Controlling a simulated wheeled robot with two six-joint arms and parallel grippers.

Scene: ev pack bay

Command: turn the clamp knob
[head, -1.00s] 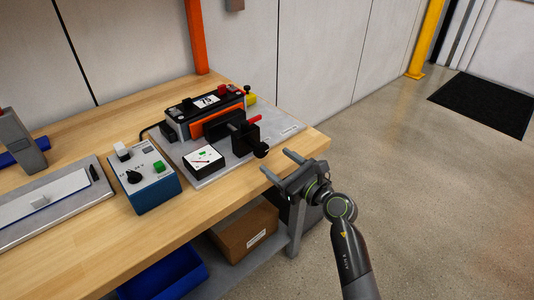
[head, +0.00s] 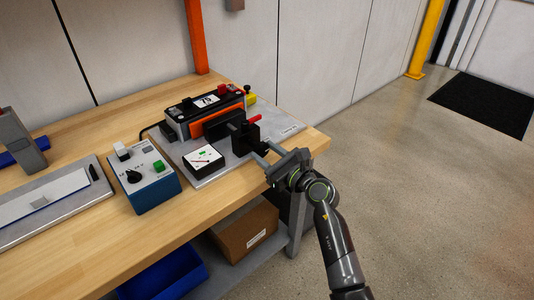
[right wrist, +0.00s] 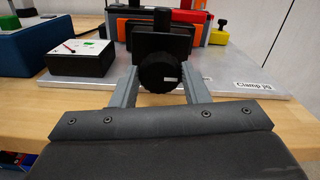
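The black round clamp knob (right wrist: 158,73) faces my right wrist camera, with a short white mark at its right side. It sits on the front of a black clamp block (head: 246,138) on the grey plate labelled "Clamp jig" (right wrist: 252,84). My right gripper (head: 267,154) is open, its two grey fingers pointing at the clamp. In the right wrist view the gripper (right wrist: 160,76) has one finger on each side of the knob, with small gaps. Whether the tips reach past the knob's face I cannot tell. My left gripper is not in view.
An orange and black battery module (head: 203,112) stands behind the clamp. A white-faced meter (head: 203,159) sits left of it on the plate. A blue control box (head: 147,180) stands farther left. The wooden bench's right end (head: 318,141) is clear; open floor lies beyond.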

